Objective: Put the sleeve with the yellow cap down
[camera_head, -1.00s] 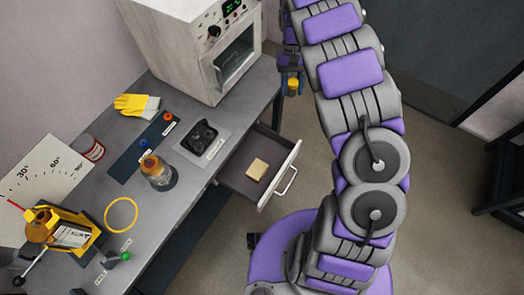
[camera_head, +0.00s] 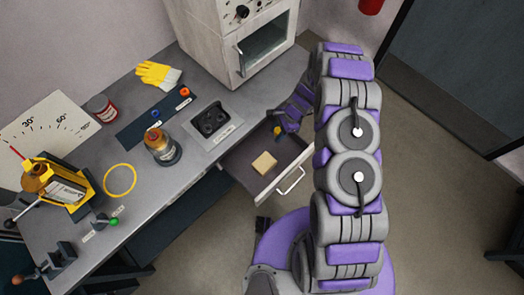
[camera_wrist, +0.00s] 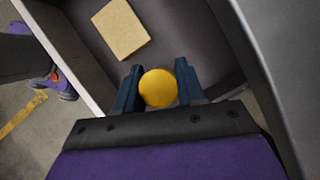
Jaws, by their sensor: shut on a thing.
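My gripper (camera_wrist: 158,88) is shut on the sleeve with the yellow cap (camera_wrist: 158,87). In the wrist view the round yellow cap faces the camera between the two dark fingers, and the sleeve's body below it is hidden. In the head view the yellow cap (camera_head: 277,131) shows small beside my gripper (camera_head: 281,126), over the back part of the open drawer (camera_head: 245,160). I cannot tell whether the sleeve touches the drawer floor.
A tan block (camera_head: 264,163) lies in the drawer; it also shows in the wrist view (camera_wrist: 121,28). A grey tray with dark recesses (camera_head: 209,120), an amber bottle (camera_head: 162,146), yellow gloves (camera_head: 158,74) and a yellow ring (camera_head: 119,181) are on the bench. A white oven (camera_head: 240,40) stands behind.

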